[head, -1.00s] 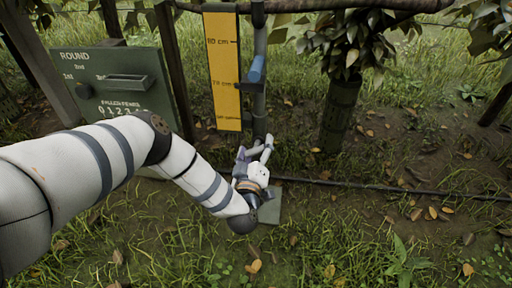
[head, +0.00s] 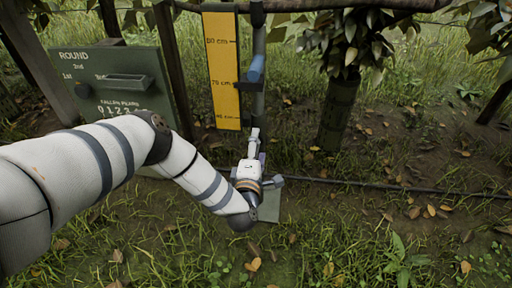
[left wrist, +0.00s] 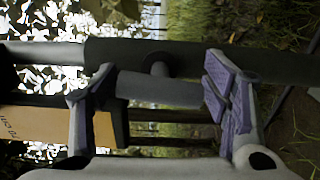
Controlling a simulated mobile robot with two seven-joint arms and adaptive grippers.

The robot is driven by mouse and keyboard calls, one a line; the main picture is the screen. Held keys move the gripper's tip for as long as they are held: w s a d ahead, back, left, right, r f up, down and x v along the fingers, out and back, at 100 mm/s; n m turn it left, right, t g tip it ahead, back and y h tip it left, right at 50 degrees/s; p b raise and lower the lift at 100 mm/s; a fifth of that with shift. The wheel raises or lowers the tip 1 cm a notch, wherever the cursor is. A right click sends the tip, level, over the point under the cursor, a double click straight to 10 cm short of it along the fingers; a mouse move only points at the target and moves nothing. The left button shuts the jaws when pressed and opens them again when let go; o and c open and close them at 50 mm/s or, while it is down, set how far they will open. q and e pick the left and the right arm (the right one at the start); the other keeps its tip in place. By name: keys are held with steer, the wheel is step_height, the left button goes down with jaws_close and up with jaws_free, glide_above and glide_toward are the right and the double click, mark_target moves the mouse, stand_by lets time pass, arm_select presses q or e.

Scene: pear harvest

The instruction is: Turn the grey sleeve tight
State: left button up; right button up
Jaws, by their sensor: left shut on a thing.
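A dark grey upright post (head: 258,100) stands beside the yellow height board; in the left wrist view the post (left wrist: 280,65) runs sideways. The short blue-grey cylinder, which I take for the grey sleeve (left wrist: 160,90), lies in front of the post and parallel to it, with a round stub behind its middle. My left gripper (left wrist: 160,75) has one finger at each end of this sleeve and is shut on it. In the head view my left gripper (head: 254,145) is at the post's lower part, hiding the sleeve. My right gripper is not in view.
The yellow height board (head: 222,70) hangs left of the post, and a blue cylinder (head: 256,68) sits higher up. A green score board (head: 118,85) stands at left. A tree trunk (head: 338,112) stands at right. A dark hose (head: 400,188) crosses the leafy ground.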

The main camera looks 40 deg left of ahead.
arm_select(q)
steer(key=shift+w+d+r+n, duration=0.1)
steer(key=shift+d+r+n, duration=0.1)
steer(key=shift+n, duration=0.4)
steer(key=o, duration=1.1)
steer(key=shift+a, duration=0.1)
steer(key=shift+s+f, duration=0.1)
steer(key=shift+s, duration=0.15)
steer(key=v, duration=1.1)
steer(key=shift+s+d, duration=0.2)
steer(key=shift+s, duration=0.1)
